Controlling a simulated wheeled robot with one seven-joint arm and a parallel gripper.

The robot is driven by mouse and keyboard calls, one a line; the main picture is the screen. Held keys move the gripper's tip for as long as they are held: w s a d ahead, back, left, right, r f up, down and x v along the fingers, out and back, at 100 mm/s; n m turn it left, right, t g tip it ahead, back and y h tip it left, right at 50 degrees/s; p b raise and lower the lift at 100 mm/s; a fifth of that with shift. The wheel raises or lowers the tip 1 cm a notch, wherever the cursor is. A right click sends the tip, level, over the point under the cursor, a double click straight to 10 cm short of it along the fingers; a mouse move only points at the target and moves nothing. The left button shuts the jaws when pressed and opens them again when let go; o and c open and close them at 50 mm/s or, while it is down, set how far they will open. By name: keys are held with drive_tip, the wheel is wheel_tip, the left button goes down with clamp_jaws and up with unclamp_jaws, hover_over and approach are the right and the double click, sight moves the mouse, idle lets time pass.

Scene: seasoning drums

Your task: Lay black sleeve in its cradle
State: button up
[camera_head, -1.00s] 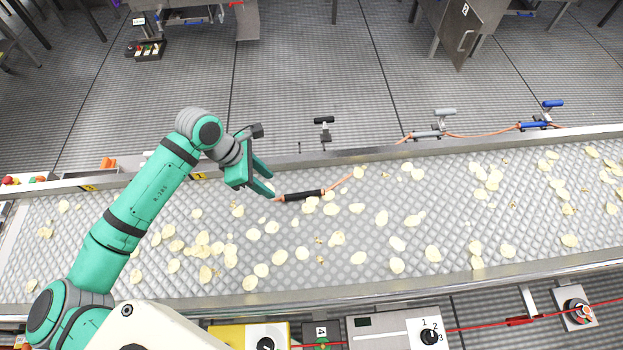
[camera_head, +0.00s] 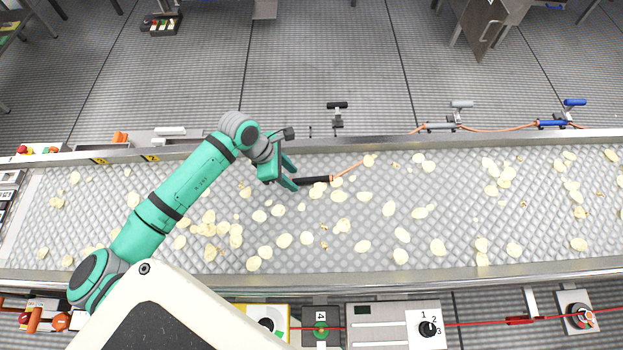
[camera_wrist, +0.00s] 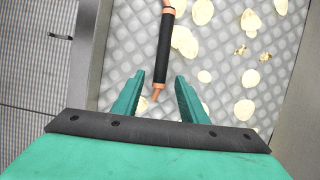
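The black sleeve (camera_head: 313,181) lies on the conveyor among the chips, with orange cable coming out of both ends. It also shows in the wrist view (camera_wrist: 164,50), pointing nearly straight away from my gripper. My gripper (camera_head: 292,173) is open at the sleeve's left end. In the wrist view its fingertips (camera_wrist: 156,86) stand on either side of the sleeve's near end and short cable stub, with gaps on both sides. I cannot tell its height above the belt. The empty cradle with a black top (camera_head: 337,120) stands beyond the belt's far rail.
A grey sleeve (camera_head: 440,126) and a blue sleeve (camera_head: 552,124) sit along the far rail (camera_head: 380,142), near grey and blue handles, joined by orange cable. Potato chips (camera_head: 285,240) litter the belt. A control box (camera_head: 390,325) and red cord run along the near side.

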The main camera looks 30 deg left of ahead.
drive_tip(key=shift+x, duration=0.75)
clamp_jaws()
drive_tip(key=shift+r, duration=0.1)
